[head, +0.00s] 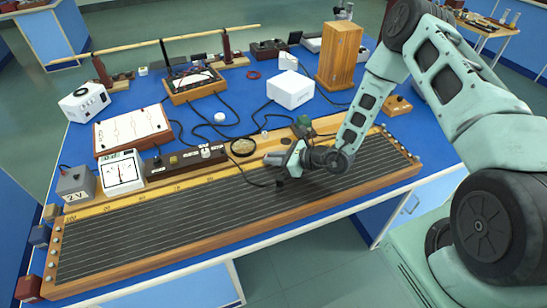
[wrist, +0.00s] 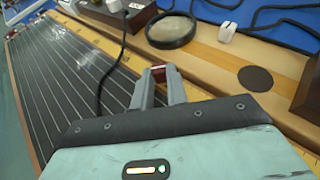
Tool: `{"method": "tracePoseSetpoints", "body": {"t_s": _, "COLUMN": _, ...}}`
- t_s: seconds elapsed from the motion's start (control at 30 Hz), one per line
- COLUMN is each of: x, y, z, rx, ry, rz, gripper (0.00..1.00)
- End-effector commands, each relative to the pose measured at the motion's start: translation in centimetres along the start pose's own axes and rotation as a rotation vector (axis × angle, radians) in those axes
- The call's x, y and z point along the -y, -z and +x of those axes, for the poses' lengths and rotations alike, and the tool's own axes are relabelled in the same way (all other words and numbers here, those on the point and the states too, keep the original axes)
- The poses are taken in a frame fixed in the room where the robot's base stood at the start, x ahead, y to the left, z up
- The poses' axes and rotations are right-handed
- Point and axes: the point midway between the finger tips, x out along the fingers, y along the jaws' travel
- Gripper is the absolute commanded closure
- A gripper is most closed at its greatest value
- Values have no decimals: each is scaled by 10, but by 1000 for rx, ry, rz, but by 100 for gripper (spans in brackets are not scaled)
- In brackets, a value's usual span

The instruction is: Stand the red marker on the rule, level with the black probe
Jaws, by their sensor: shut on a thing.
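My gripper (wrist: 157,88) is shut on the red marker (wrist: 158,72), whose top shows between the fingertips in the wrist view. In the head view, my gripper (head: 270,160) hangs low at the back edge of the wired board (head: 190,222), by the rule. The rule (head: 130,193) is the pale yellow graduated strip along the back of the wires; it also shows in the wrist view (wrist: 205,75). A small dark thing on the wires just in front of my gripper looks like the black probe (head: 279,183), with a black lead (wrist: 100,80). I cannot tell whether the marker touches the rule.
A white box (head: 290,89) and a tall wooden case (head: 339,54) stand farther back.

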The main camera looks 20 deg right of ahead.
Motion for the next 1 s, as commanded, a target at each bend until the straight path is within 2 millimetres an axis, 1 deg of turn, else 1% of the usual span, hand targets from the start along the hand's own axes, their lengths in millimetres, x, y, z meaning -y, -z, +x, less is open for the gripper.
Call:
{"method": "tracePoseSetpoints", "body": {"t_s": 0.07, "x": 0, "y": 2, "z": 1, "rx": 0, "ry": 0, "rz": 0, "gripper": 100}}
{"method": "tracePoseSetpoints", "body": {"t_s": 0.1, "x": 0, "y": 2, "z": 1, "rx": 0, "ry": 0, "rz": 0, "gripper": 77}}
{"method": "tracePoseSetpoints", "body": {"t_s": 0.17, "x": 0, "y": 1, "z": 0, "rx": 0, "ry": 0, "rz": 0, "gripper": 60}}
{"method": "tracePoseSetpoints", "body": {"t_s": 0.43, "x": 0, "y": 1, "z": 0, "rx": 0, "ry": 0, "rz": 0, "gripper": 60}}
{"method": "tracePoseSetpoints", "body": {"t_s": 0.57, "x": 0, "y": 2, "z": -6, "rx": -1, "ry": 1, "rz": 0, "gripper": 60}}
{"method": "tracePoseSetpoints", "body": {"t_s": 0.67, "x": 1, "y": 3, "z": -20, "rx": -2, "ry": 1, "rz": 0, "gripper": 60}}
{"method": "tracePoseSetpoints", "body": {"t_s": 0.77, "x": 2, "y": 4, "z": -41, "rx": -1, "ry": 4, "rz": 1, "gripper": 60}}
{"method": "tracePoseSetpoints", "body": {"t_s": 1.0, "x": 2, "y": 4, "z": -98, "rx": -1, "ry": 5, "rz": 0, "gripper": 60}}
